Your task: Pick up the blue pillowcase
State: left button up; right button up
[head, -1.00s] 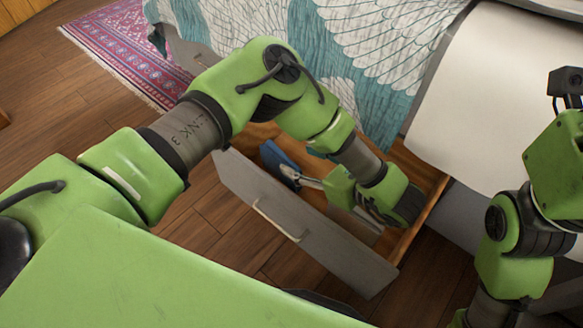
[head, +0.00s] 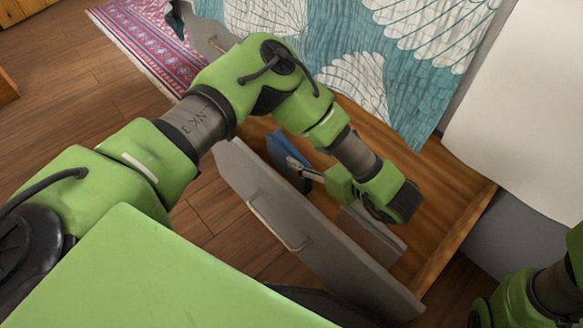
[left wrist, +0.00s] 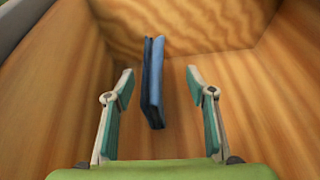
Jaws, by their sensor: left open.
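The blue pillowcase (head: 285,160) is a folded, flat bundle standing on edge inside the open wooden drawer (head: 455,215). In the left wrist view the pillowcase (left wrist: 153,82) shows as a narrow upright strip between the two fingers, a little beyond their tips. My left gripper (head: 299,168) reaches down into the drawer close to the pillowcase; part of the pillowcase is hidden behind it in the head view. In the left wrist view the left gripper (left wrist: 160,75) is open, with a gap on both sides of the pillowcase. My right gripper is out of view.
The drawer's grey front (head: 270,205) with its handle (head: 280,225) faces me. A grey flat item (head: 372,235) stands in the drawer under my left wrist. A teal patterned bedcover (head: 400,70) hangs over the drawer's far side. A red rug (head: 160,45) lies at upper left.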

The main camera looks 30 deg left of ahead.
aim_at(291, 150)
pick_arm(q)
jog(key=shift+b+x, duration=0.4)
jog(key=shift+x, duration=0.6)
jog(key=b+x, duration=0.2)
jog(key=b, duration=0.1)
jog(key=b+x, duration=0.1)
jog(key=x, duration=0.1)
jog(key=shift+s+a+f, duration=0.15)
jog(key=shift+s+f, duration=0.15)
jog(key=shift+f, duration=0.05)
jog(key=shift+w+a+b, duration=0.15)
jog(key=shift+a+b, duration=0.15)
jog(key=shift+a, duration=0.05)
jog(key=c, duration=1.3)
